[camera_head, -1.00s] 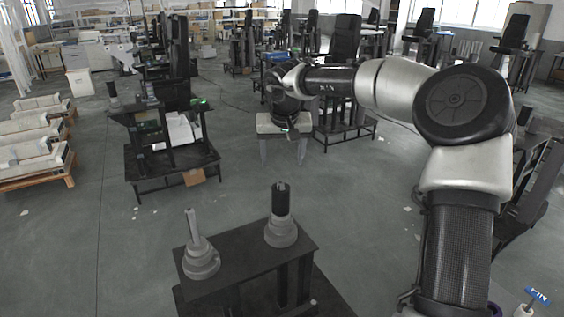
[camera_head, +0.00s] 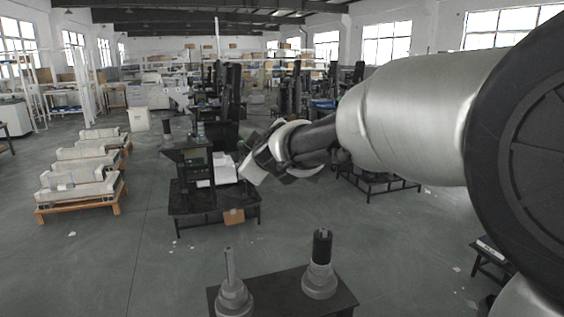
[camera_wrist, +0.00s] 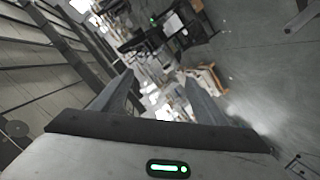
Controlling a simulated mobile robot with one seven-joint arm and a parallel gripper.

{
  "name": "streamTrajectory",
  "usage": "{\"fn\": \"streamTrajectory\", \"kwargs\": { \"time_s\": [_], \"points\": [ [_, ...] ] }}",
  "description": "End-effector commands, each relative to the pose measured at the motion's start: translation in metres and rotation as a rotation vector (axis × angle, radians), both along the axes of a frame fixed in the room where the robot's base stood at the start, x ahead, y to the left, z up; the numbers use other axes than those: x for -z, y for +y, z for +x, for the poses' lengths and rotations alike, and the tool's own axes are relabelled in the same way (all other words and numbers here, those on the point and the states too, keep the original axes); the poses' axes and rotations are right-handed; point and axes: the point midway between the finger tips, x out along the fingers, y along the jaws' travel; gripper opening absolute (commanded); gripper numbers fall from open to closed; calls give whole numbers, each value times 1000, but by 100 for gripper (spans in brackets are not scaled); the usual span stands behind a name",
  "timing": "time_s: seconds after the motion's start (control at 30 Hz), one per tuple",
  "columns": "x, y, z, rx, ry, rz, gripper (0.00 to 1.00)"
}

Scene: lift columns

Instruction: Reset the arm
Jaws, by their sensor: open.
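My gripper (camera_wrist: 158,88) is open in the wrist view, with its two fingers apart and nothing between them. In the head view my arm reaches in from the right, and its far end (camera_head: 258,160) hangs in the air near the middle. The fingers are hard to make out there. A black stand (camera_head: 275,292) at the bottom carries two grey columns. The left column (camera_head: 233,298) has a thin light rod, and the right column (camera_head: 320,280) has a thick dark top. Both stand upright, apart from my arm.
A dark workstation (camera_head: 205,200) stands behind my arm's end, left of centre. Pale parts on wooden pallets (camera_head: 80,205) lie at the left. More benches fill the back. The grey floor (camera_head: 130,265) at the front left is clear.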

Motion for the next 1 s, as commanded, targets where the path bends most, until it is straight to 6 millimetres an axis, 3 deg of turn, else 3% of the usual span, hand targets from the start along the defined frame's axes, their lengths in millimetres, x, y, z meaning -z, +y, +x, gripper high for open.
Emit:
{"fn": "streamTrajectory", "kwargs": {
  "time_s": [0.03, 0.13, 0.3, 0.47, 0.7, 0.83, 1.0],
  "points": [
    [4, 9, -23, -62, 11, -57, 66],
    [19, 11, -60, -146, 62, -154, 66],
    [47, -13, -119, -204, 177, -295, 66],
    [54, -71, -170, -2, 385, -72, 66],
    [83, -152, -272, 411, 671, 297, 66],
    [99, -180, -321, 622, 770, 466, 66],
    [111, -193, -349, 751, 822, 562, 66]
  ]
}}
